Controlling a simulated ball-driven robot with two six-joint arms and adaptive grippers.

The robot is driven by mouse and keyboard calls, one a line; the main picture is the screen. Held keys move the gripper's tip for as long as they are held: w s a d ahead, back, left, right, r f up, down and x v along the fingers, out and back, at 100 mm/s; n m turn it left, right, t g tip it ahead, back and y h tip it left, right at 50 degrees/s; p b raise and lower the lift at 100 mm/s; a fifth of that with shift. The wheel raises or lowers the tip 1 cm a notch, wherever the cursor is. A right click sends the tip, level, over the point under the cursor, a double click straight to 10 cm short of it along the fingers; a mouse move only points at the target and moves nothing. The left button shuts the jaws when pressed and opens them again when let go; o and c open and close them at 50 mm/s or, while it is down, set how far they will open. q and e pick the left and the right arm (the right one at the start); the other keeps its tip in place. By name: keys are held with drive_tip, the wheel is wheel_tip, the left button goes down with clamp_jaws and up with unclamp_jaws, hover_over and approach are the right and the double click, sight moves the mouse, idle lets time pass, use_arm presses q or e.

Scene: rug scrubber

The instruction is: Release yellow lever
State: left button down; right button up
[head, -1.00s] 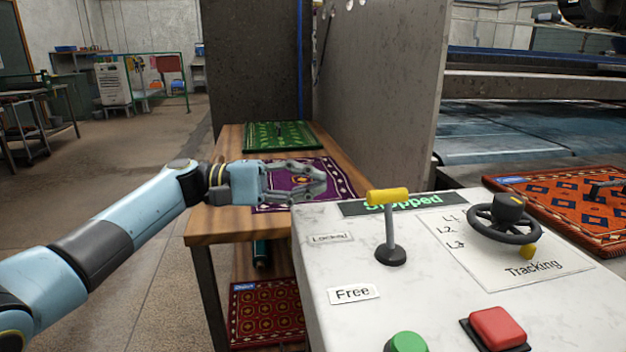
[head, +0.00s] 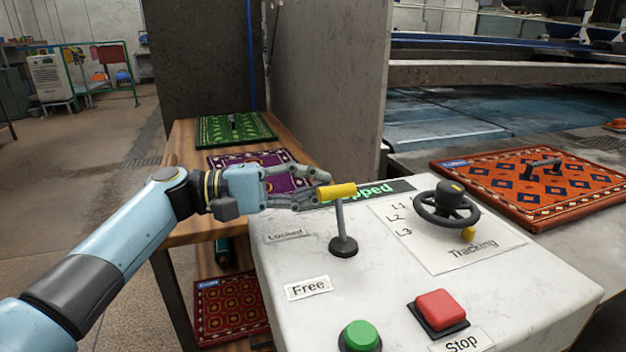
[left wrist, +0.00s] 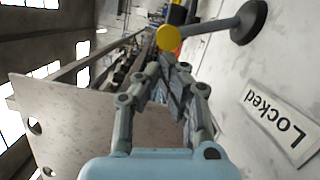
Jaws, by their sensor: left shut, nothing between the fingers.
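The yellow lever (head: 337,191) has a yellow handle on a grey stem and black base. In the left wrist view, the handle's yellow end (left wrist: 170,39) is just beyond the fingertips (left wrist: 168,62). My right gripper is not in view.
On the box are a black wheel (head: 446,207), a red button (head: 439,310) and a green button (head: 360,336). A wooden table (head: 190,140) with rugs stands behind, beside a concrete wall (head: 335,95). An orange rug (head: 535,190) lies at the right.

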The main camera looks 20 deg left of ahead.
use_arm(q)
drive_tip(key=shift+s+d+r+m, duration=0.2)
drive_tip(key=shift+s+r+m, duration=0.15)
drive_tip(key=shift+m, duration=0.25)
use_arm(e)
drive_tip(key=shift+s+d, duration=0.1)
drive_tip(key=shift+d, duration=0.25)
use_arm(q)
drive_tip(key=shift+r, duration=0.1)
drive_tip(key=s+m, duration=0.1)
drive_tip(key=s+d+r+m+y, duration=0.1)
drive_tip(key=m, duration=0.1)
drive_tip(key=shift+d+r+b, duration=0.15)
drive_tip(key=shift+r+b, duration=0.05)
drive_tip(key=shift+b, duration=0.1)
drive_tip(key=shift+s+d+r+m+y+b, duration=0.2)
drive_tip(key=shift+s+d+m, duration=0.25)
drive_tip(key=shift+s+m, duration=0.35)
drive_tip(key=shift+s+d+r+m+y+b, duration=0.2)
drive_tip(key=shift+s+d+m, duration=0.3)
drive_tip(key=shift+m, duration=0.5)
drive_tip(key=shift+s+d+r+m+y+b, duration=0.1)
drive_tip(key=shift+s+d+m+y+b, duration=0.2)
drive_tip(key=shift+s+m, duration=0.5)
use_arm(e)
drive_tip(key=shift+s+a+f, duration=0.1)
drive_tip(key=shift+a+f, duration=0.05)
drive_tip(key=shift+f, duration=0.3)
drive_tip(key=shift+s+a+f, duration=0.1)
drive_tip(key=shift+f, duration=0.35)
